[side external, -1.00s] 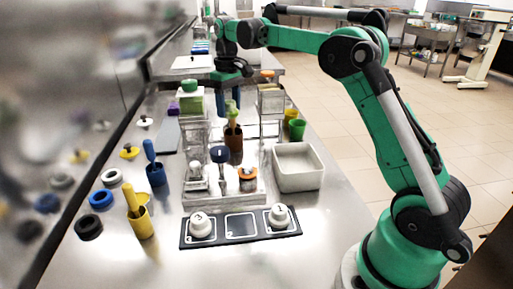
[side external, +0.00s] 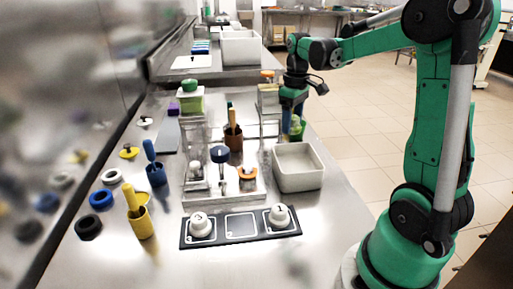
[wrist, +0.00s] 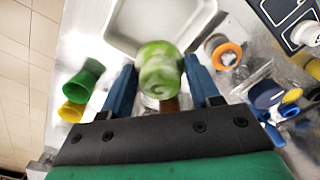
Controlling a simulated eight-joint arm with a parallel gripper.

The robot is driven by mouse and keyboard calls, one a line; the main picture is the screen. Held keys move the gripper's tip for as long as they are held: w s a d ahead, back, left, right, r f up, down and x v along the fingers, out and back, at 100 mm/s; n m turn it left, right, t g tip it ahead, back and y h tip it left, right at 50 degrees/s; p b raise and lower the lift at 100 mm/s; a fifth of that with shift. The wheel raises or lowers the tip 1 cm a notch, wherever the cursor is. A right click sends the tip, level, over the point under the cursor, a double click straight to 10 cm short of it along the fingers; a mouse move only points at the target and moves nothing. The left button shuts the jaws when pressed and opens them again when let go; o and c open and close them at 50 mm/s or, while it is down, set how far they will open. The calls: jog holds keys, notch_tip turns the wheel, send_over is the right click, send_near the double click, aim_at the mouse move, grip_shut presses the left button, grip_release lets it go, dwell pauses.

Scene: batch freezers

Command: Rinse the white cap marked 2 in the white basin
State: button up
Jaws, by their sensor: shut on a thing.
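My gripper (wrist: 160,66) is shut on a rounded white cap (wrist: 158,78) in the wrist view. The cap is covered in patches of green and blurred, with a pale mark I cannot read for certain. In the side view my gripper (side external: 293,117) hangs low beside the back edge of the white basin, and the held cap is hard to make out there. The white basin (side external: 318,180) stands on the counter with no contents visible; it also shows ahead of the cap in the wrist view (wrist: 110,48). The cap is outside the basin.
A dark mat (side external: 240,241) carries two white caps, marked 3 (side external: 201,226) and 1 (side external: 279,216), with an empty middle square. Green (wrist: 83,78) and yellow (wrist: 72,110) cups stand close to my gripper. A steel tray with tools lies left of the basin.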

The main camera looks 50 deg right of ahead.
aim_at(300, 128)
jog(key=shift+s+f, duration=0.3)
jog(key=shift+s, duration=0.25)
jog(key=shift+s+f, duration=0.3)
jog(key=shift+s, duration=0.2)
jog(key=shift+f, duration=5.15)
jog(key=shift+r, duration=0.1)
jog(key=shift+r, duration=3.9)
jog(key=shift+r, duration=2)
jog(key=shift+a, duration=0.1)
